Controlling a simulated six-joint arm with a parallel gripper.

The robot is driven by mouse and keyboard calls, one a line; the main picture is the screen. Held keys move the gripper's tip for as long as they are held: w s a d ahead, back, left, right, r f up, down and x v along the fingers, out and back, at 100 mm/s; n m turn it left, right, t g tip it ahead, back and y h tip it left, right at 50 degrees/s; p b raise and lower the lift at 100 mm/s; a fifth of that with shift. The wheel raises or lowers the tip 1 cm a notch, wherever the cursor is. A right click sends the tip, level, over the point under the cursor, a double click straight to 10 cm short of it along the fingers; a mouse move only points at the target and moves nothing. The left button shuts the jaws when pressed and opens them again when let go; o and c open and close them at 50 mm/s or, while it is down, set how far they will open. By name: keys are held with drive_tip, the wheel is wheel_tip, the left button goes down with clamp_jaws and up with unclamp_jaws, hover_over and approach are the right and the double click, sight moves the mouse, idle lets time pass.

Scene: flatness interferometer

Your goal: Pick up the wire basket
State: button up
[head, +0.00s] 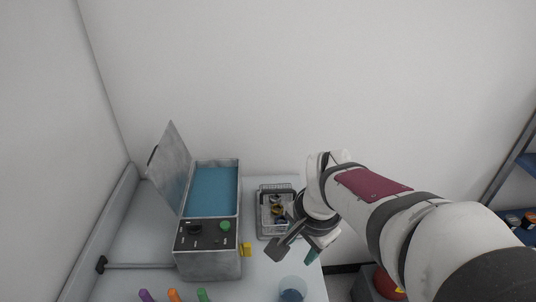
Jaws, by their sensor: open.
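The wire basket (264,216) stands on the white table right of the blue-filled bath, with several small metallic parts inside. A handle or bar seems to rise at its back edge. It seems to sit on or in a grey tray, but I cannot tell which. My gripper (294,256) is in front of the basket and to its right, fingers spread apart and empty. My wrist and gripper cover the basket's right side. The gripper looks apart from the basket, though its height above the table is hard to judge.
The metal bath (209,261) has blue liquid (214,189), an open lid (171,165) and a green knob (225,226). A yellow item (246,249) lies beside it. A clear beaker (292,289) stands near the front. Blue shelving (527,162) is far right.

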sight(279, 192)
drive_tip(key=w+f+m+t, duration=0.2)
drive_tip(key=w+f+m, duration=0.1)
drive_tip(key=w, duration=0.8)
drive_tip(key=w+f+m+t, duration=0.2)
drive_tip(key=w+f+m, duration=0.15)
drive_tip(key=w, duration=0.85)
drive_tip(key=shift+m+h, duration=0.25)
drive_tip(key=shift+h, duration=0.05)
drive_tip(key=x, duration=0.6)
drive_tip(key=a+x, duration=0.1)
drive_tip(key=x, duration=0.3)
drive_tip(key=shift+w+r, duration=0.1)
drive_tip(key=shift+w, duration=0.1)
drive_tip(key=x, duration=0.5)
drive_tip(key=shift+w+d, duration=0.1)
drive_tip(key=shift+w, duration=0.25)
clamp_jaws()
